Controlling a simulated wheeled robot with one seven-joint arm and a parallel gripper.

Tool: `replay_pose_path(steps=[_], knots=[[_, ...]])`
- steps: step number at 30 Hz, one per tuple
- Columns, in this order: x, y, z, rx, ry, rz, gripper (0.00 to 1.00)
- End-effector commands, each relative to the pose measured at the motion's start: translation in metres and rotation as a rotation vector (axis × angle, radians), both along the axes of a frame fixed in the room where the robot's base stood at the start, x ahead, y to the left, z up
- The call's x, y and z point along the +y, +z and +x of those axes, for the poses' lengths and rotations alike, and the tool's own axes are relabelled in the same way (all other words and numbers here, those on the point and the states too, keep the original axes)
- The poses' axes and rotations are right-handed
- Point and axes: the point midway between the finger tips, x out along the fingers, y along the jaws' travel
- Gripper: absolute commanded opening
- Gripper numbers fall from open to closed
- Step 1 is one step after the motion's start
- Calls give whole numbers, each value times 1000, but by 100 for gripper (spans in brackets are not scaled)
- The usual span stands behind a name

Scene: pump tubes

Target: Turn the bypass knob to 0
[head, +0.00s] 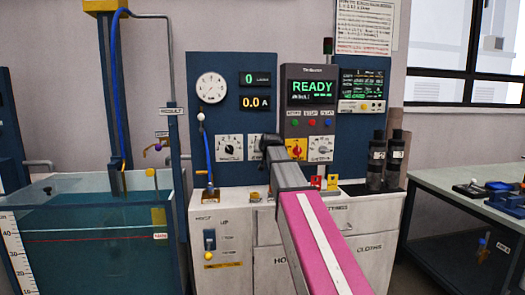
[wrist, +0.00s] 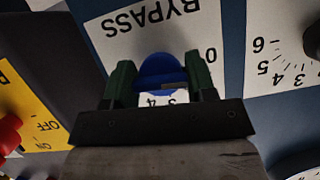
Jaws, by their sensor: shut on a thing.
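The bypass knob (wrist: 160,70) is blue and sits on a white BYPASS plate (wrist: 125,38), which appears upside down in the wrist view. My gripper (wrist: 160,82) has a green finger on each side of the knob and is shut on it. A 0 shows at the plate's right edge, and numbers 3 and 4 show below the knob. The rest of the scale is hidden by my gripper, and I cannot tell which number the knob points to. In the head view, my gripper (head: 268,142) reaches the panel and covers the knob; part of the BYPASS plate (head: 254,147) shows beside it.
A yellow switch plate with a red knob (wrist: 8,132) is close on the left in the wrist view, and another dial plate (wrist: 283,60) on the right. In the head view, a water tank (head: 85,215) stands left and a grey-topped bench (head: 450,195) right.

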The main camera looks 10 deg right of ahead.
Motion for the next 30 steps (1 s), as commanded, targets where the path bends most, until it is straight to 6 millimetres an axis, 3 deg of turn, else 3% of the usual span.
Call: replay_pose_path(steps=[9,24,25,27,30], knots=[[0,-1,-1,2,0,-104,27],[0,-1,-1,2,1,-121,27],[0,-1,-1,2,1,-121,58],[0,-1,-1,1,0,-121,77],[0,0,0,1,0,-120,77]])
